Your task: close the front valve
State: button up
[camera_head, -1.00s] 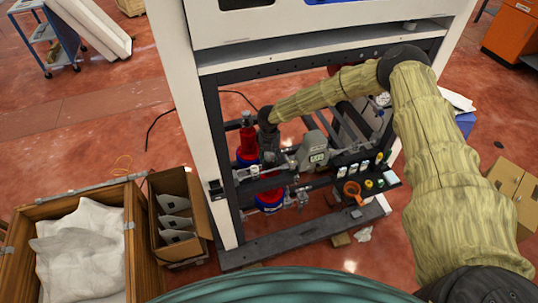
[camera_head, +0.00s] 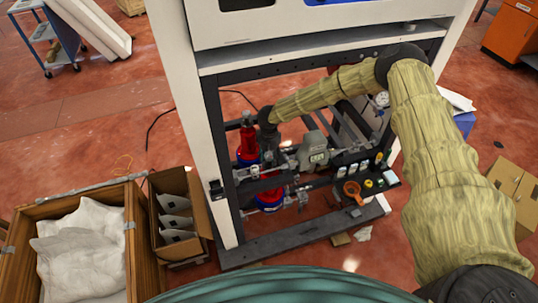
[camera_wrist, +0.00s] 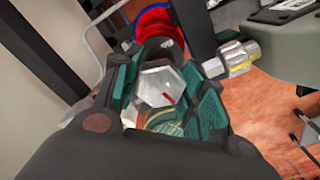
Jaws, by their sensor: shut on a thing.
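The front valve's pale, faceted knob (camera_wrist: 160,84) with a red mark shows in the middle of the wrist view. My gripper (camera_wrist: 168,102) has its green-padded fingers closed on either side of this knob. In the head view my gripper (camera_head: 272,158) reaches down inside the lower bay of the dispenser frame, among the pipes. The knob cannot be made out there, and its valve body is mostly hidden in both views.
Red and blue canisters (camera_head: 248,140) stand close beside my gripper. A grey meter with a display (camera_head: 317,157) is just right. White frame posts (camera_head: 200,130) and an upper shelf edge (camera_head: 320,55) bound the bay. A crate (camera_head: 140,250) and cardboard box (camera_head: 180,215) stand left.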

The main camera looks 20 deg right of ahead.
jog(key=shift+w+d+r, duration=0.1)
jog(key=shift+w+r, duration=0.1)
jog(key=shift+m, duration=1.2)
jog(key=o, duration=1)
jog(key=shift+o, duration=0.2)
jog(key=shift+s+f, duration=0.1)
jog(key=shift+p, duration=0.3)
